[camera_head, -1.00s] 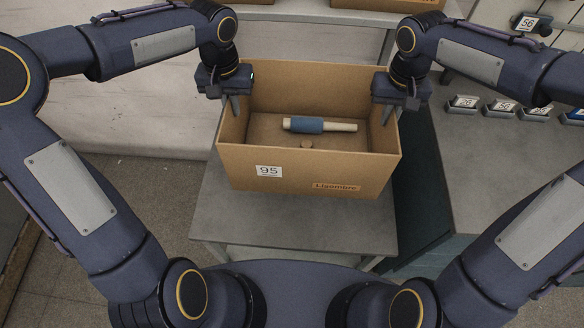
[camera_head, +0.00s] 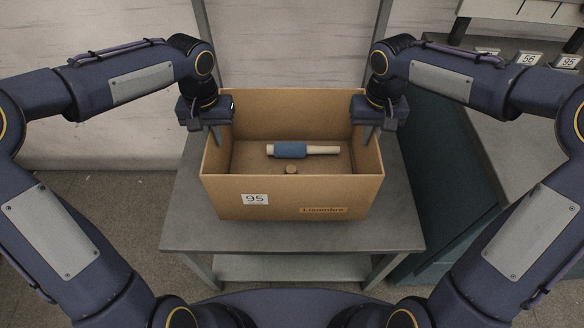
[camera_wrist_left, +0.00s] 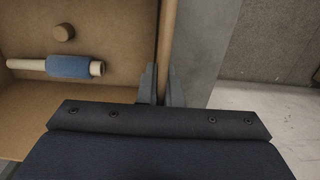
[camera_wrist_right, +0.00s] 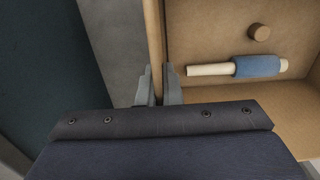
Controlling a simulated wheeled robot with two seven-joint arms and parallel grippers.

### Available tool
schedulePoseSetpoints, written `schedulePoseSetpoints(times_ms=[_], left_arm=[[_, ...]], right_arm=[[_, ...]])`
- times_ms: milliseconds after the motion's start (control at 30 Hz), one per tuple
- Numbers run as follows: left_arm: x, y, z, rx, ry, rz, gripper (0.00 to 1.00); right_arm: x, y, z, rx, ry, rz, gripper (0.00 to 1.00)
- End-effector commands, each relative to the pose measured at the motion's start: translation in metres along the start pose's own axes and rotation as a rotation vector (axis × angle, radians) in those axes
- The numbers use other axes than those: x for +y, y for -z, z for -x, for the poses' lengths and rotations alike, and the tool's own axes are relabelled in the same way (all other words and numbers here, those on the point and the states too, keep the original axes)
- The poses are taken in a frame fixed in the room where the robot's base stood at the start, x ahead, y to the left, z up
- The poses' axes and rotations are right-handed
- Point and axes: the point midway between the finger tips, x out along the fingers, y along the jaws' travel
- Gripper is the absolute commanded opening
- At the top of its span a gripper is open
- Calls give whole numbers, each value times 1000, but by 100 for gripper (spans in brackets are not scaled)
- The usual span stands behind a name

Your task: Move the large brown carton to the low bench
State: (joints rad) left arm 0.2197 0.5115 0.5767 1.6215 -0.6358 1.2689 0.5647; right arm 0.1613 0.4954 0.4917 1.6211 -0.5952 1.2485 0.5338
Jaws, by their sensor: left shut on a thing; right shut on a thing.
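The large brown carton (camera_head: 240,192) is open-topped, with a "95" label on its near face. It is upright over the low grey bench (camera_head: 190,225); whether its base touches the top I cannot tell. Inside lie a pale rod with a blue sleeve (camera_head: 290,149) and a small brown cylinder (camera_head: 291,169). My left gripper (camera_head: 213,134) is shut on the carton's left wall, which also shows between its fingers in the left wrist view (camera_wrist_left: 168,40). My right gripper (camera_head: 372,132) is shut on the right wall, seen in the right wrist view (camera_wrist_right: 153,40).
A grey counter (camera_head: 510,150) with a teal side (camera_head: 455,190) stands at the right, with number tags (camera_head: 529,58) on it. A pale wall (camera_head: 290,45) is behind the bench. Bare bench top shows around the carton.

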Motion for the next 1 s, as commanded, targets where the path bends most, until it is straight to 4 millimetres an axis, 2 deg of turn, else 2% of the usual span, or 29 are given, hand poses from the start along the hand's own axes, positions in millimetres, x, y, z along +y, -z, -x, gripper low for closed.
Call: schedulePoseSetpoints(times_ms=[67,567,1000], left_arm=[[-1,0,-9,1,3,2,0],[-2,0,-10,0,3,3,0],[-2,0,-38,0,3,3,0]], right_arm=[[1,0,-9,2,-2,-2,0],[1,0,-10,1,-2,-2,0],[1,0,-38,1,-2,-2,0]])
